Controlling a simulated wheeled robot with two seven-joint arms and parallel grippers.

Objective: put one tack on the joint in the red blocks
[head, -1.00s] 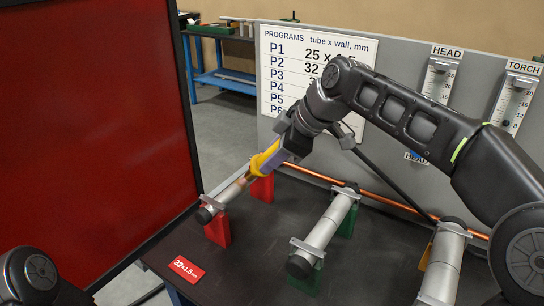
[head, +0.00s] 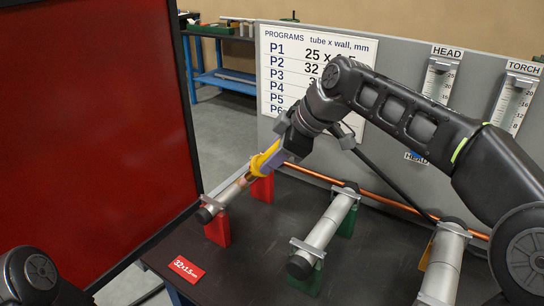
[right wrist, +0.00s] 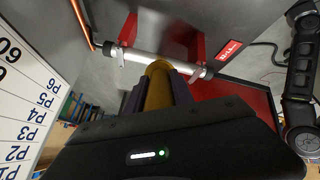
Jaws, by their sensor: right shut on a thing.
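A grey tube (head: 234,193) lies across two red blocks (head: 217,230) at the left of the bench. A short copper-coloured band shows on it beside the tool. My right gripper (head: 279,155), with purple fingers, is shut on a yellow tool (head: 262,161) over the far part of this tube. In the right wrist view the yellow tool (right wrist: 158,88) sits between the fingers, its tip overlapping the tube (right wrist: 132,54). I cannot tell whether the tip touches it. The joint's exact place is partly hidden by the tool. My left gripper is out of view.
A red 32x1.5 label (head: 187,269) lies in front. A copper pipe (head: 375,203) runs behind. A large red panel (head: 95,140) borders the left. Bare bench lies between the tubes.

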